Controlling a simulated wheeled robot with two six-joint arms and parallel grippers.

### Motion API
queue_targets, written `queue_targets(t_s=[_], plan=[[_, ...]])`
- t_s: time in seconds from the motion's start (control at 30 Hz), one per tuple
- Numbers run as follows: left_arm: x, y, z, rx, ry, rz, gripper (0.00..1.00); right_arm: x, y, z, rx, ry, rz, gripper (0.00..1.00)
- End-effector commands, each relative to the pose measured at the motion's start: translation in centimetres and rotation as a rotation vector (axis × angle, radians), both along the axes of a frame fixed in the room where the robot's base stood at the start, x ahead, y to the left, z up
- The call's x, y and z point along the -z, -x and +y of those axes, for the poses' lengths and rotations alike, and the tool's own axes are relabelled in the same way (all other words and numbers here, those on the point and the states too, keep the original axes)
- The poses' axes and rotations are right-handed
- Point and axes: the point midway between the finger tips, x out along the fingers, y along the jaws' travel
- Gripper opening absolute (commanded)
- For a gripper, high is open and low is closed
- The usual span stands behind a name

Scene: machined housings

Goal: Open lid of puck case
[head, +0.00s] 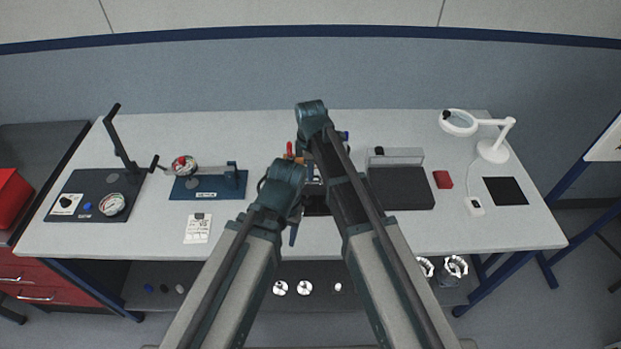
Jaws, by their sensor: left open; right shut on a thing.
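My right arm reaches over the middle of the table, and my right gripper (312,122) is at its far end, pointing down and mostly hidden. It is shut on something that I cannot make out. My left gripper (293,220) is lower, at the near side of the same spot, and is open. Between and behind the arms is a dark device (315,208) with a red-orange part (290,150); most of it is covered. I cannot tell for sure which thing is the puck case. A dark flat box (402,190) with a grey see-through upright part (405,157) stands just right of my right arm.
On the left are a dark stand (95,195), a blue fixture (210,187) with a dial gauge, and a white card (198,228). On the right are a red block (443,180), a black mat (505,190) and a white lamp (495,150). The table's front strip is clear.

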Motion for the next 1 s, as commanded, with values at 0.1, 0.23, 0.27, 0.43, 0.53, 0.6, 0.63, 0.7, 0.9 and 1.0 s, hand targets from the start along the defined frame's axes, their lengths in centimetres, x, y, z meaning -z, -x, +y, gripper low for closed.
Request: queue_targets(t_s=[0.1,0.23,0.27,0.43,0.53,0.6,0.63,0.7,0.9,1.0], plan=[[-0.4,0.0,0.0,0.0,0.0,0.0,0.5,-0.4,-2.1,0.1,0.002,0.0,-0.007,0.0],[-0.4,0.0,0.0,0.0,0.0,0.0,0.5,-0.5,-3.6,0.0,0.002,0.0,-0.007,0.0],[-0.4,0.0,0.0,0.0,0.0,0.0,0.5,-0.5,-3.9,0.0,0.002,0.0,-0.006,0.0],[-0.2,0.0,0.0,0.0,0.0,0.0,0.5,-0.3,-5.8,0.0,0.002,0.0,-0.004,0.0],[0.0,0.0,0.0,0.0,0.0,0.0,0.5,0.0,-6.9,0.0,0.002,0.0,-0.004,0.0],[0.2,0.0,0.0,0.0,0.0,0.0,0.5,0.2,-7.7,0.0,0.002,0.0,-0.004,0.0],[0.3,0.0,0.0,0.0,0.0,0.0,0.5,0.3,-8.0,0.0,0.002,0.0,-0.004,0.0],[0.6,0.0,0.0,0.0,0.0,0.0,0.5,0.6,-8.7,0.0,0.002,0.0,-0.004,0.0],[1.5,0.0,0.0,-0.001,0.0,0.0,0.5,1.4,-10.4,0.0,0.002,0.0,-0.005,0.0],[1.9,0.0,0.0,-0.001,0.0,0.0,0.5,1.9,-11.1,0.0,0.002,0.001,-0.005,0.0]])
